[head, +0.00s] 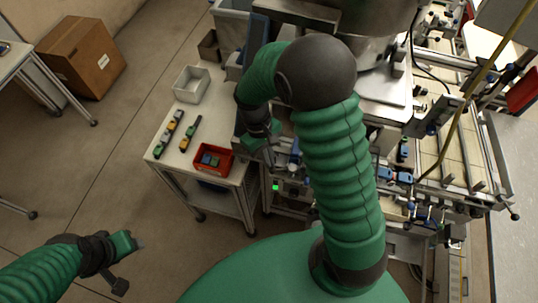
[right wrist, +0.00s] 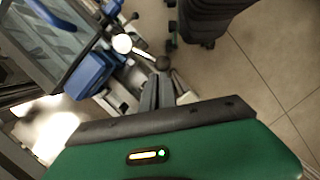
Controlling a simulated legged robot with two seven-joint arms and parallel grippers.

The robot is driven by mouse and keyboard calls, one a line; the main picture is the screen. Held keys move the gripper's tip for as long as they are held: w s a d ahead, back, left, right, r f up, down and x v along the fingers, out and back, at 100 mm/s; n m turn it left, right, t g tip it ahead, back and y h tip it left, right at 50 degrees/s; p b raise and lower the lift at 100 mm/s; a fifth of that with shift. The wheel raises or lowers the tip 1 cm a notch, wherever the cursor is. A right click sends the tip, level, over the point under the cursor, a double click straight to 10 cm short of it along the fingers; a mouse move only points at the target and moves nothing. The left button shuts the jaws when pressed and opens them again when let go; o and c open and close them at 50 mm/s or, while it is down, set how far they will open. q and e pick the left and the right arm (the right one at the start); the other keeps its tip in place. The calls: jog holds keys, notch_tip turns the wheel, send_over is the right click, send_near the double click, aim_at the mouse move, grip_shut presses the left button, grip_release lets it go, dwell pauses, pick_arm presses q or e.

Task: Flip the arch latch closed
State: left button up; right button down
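My right gripper (head: 268,154) is at the front left of the metal machine (head: 385,85), beyond my bent arm. In the right wrist view its grey fingers (right wrist: 157,92) point at a dark round knob (right wrist: 163,62) on a light metal lever (right wrist: 143,53). The fingertips look very near the knob; I cannot tell whether they touch or grip it. I cannot make out a clear arch shape, so whether this lever is the arch latch is uncertain. My left gripper (head: 137,243) hangs over bare floor at lower left, away from everything; its opening is too small to judge.
A blue block (right wrist: 91,76) and metal frame parts crowd the left of the right wrist view. A white side table (head: 165,160) carries a red bin (head: 212,160) and a grey bin (head: 191,84). A cardboard box (head: 81,57) stands on the open floor.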

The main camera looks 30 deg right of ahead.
pick_arm(q)
jog(key=shift+s+a+r+p, duration=0.1)
jog(key=shift+a+r+p, duration=0.2)
jog(key=shift+a+p, duration=0.15)
jog(key=shift+a+r+p, duration=0.3)
jog(key=shift+a+p, duration=0.05)
jog(key=shift+a, duration=0.2)
pick_arm(e)
jog(key=s+a+n, duration=0.1)
jog(key=n, duration=0.1)
jog(key=s+a+n+h, duration=0.1)
jog(key=n, duration=0.1)
jog(key=s+a+n, duration=0.1)
jog(key=s+n, duration=0.1)
jog(key=shift+a+r+n+t+h, duration=0.2)
jog(key=shift+a+n+t+h, duration=0.1)
jog(key=shift+a, duration=0.05)
jog(key=shift+s, duration=0.1)
pick_arm(q)
jog(key=shift+a, duration=0.1)
pick_arm(e)
jog(key=shift+d, duration=0.1)
